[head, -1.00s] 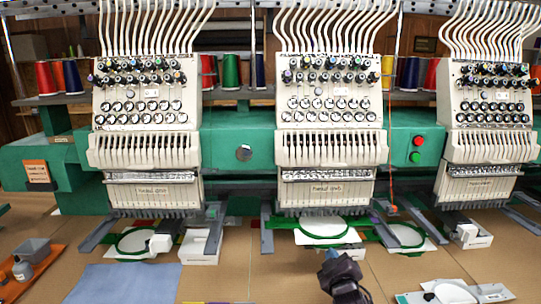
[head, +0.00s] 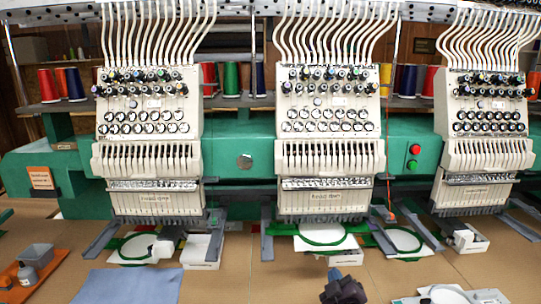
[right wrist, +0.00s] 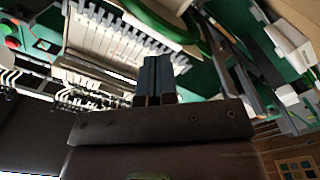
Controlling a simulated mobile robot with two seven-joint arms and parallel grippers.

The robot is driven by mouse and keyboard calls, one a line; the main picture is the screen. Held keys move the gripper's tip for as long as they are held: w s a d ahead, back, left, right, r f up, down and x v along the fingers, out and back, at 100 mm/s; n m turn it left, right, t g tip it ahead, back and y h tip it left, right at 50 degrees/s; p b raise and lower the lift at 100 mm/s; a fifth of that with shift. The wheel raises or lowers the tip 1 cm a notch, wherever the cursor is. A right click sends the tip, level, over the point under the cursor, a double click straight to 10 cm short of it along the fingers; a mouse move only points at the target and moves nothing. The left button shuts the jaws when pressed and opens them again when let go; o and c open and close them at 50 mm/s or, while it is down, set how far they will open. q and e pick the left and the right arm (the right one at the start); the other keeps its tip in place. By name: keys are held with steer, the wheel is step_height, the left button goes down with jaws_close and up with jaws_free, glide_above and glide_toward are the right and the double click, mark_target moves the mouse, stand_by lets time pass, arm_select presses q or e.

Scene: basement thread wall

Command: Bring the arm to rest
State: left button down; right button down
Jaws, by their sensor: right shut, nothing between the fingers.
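My right gripper (head: 335,275) shows at the bottom of the head view, right of the middle. It is dark, and its bluish fingertips point toward the embroidery machine. In the right wrist view its two fingers (right wrist: 156,80) are together with nothing between them. It is just in front of the middle machine head (head: 330,130), below a green hoop with white cloth (head: 320,236). My left gripper is not in view.
A blue-grey cloth (head: 128,285) lies at the front left, beside an orange tray (head: 48,268) with a grey bin. A white board with a round piece (head: 450,296) lies at the front right. More hoops and white boxes stand under the machine heads. The table between cloth and gripper is clear.

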steer(key=s+d+f+m+g, duration=0.2)
steer(key=s+f, duration=0.3)
steer(key=s, duration=0.5)
steer(key=s+d+f+m+g, duration=0.2)
steer(key=s+d+f, duration=0.3)
steer(key=s, duration=0.6)
steer(key=s+d+f+m+g, duration=0.2)
steer(key=s+d+f+m, duration=0.1)
steer(key=s, duration=0.7)
steer(key=shift+s+d+f+m+h, duration=0.2)
steer(key=shift+d+f+m+h, duration=0.2)
steer(key=shift+f+m, duration=0.4)
steer(key=shift+f, duration=0.1)
